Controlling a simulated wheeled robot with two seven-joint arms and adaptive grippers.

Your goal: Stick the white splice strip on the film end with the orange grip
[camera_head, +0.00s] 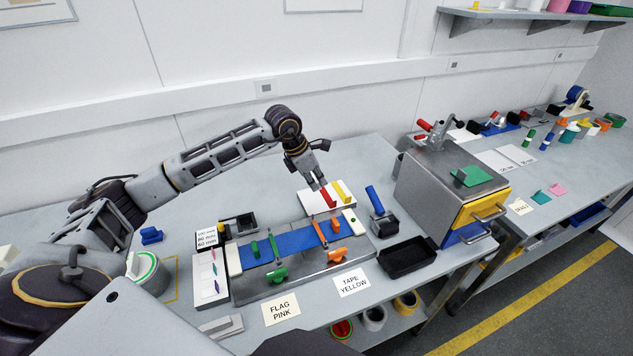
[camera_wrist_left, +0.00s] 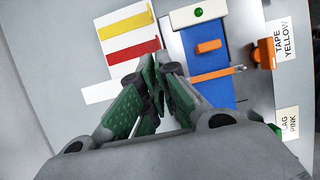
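My left gripper (camera_head: 318,186) is over the white strip board (camera_head: 306,203) behind the splicing block. In the wrist view its fingertips (camera_wrist_left: 160,66) are close together at the white splice strip (camera_wrist_left: 100,92). The strip's body juts past the board's left edge; its grip is hidden between the fingers. A red strip (camera_wrist_left: 132,50) and a yellow strip (camera_wrist_left: 122,22) lie on the board. The blue film (camera_head: 306,233) lies on the metal block (camera_head: 304,277), with orange grip parts (camera_head: 333,224) at its right end and green ones (camera_head: 273,243) at its left. My right gripper is not visible.
Cards reading "TAPE YELLOW" (camera_head: 352,284) and "FLAG PINK" (camera_head: 281,309) lie in front of the block. A black tray (camera_head: 407,258), a blue-handled tool (camera_head: 380,213) and a metal box (camera_head: 449,185) stand to the right. Bare table lies behind the board.

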